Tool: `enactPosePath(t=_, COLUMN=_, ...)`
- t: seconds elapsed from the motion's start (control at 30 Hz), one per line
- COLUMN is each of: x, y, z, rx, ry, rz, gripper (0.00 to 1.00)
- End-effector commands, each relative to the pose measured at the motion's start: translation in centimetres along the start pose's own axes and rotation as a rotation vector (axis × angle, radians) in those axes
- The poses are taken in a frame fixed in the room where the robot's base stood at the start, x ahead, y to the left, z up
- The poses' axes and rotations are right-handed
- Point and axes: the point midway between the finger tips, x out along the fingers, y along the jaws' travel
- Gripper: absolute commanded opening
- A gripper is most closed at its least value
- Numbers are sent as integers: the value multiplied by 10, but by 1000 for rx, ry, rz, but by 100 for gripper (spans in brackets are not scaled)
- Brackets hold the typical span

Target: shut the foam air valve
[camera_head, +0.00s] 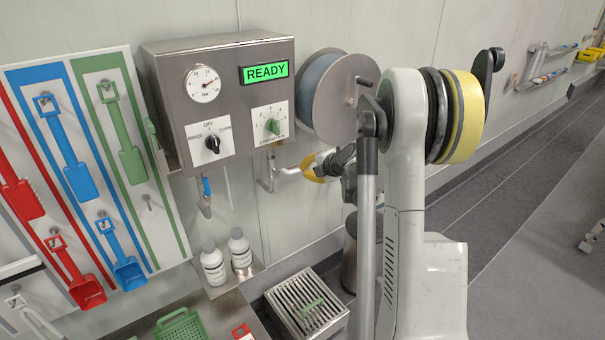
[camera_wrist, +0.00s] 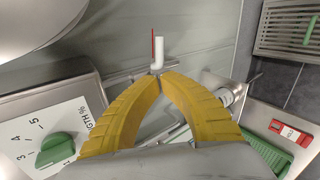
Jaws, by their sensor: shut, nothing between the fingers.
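A steel control box (camera_head: 165,95) hangs on the wall with a lit READY display (camera_head: 264,73). A small blue lever (camera_head: 206,187) stands upright on a pipe below its left side. I cannot read a label marking it as the foam air valve.
A black selector (camera_head: 212,143) and a green strength knob (camera_head: 272,126) are on the box; the knob (camera_wrist: 54,150) is close left in the wrist view. Two white bottles (camera_head: 213,265) stand below. A hose reel (camera_head: 335,95) is beside the box. A floor grate (camera_head: 300,312) lies below.

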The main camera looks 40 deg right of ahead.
Motion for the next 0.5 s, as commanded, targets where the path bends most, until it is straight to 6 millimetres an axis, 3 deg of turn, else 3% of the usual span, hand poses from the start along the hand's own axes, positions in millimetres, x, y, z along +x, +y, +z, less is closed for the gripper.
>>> enactPosePath(t=0.4, x=28, y=-60, z=7, rx=-1047, ry=10, rz=62, gripper=0)
enactPosePath(t=0.5, x=31, y=-69, z=7, rx=-1227, ry=3, rz=74, gripper=0)
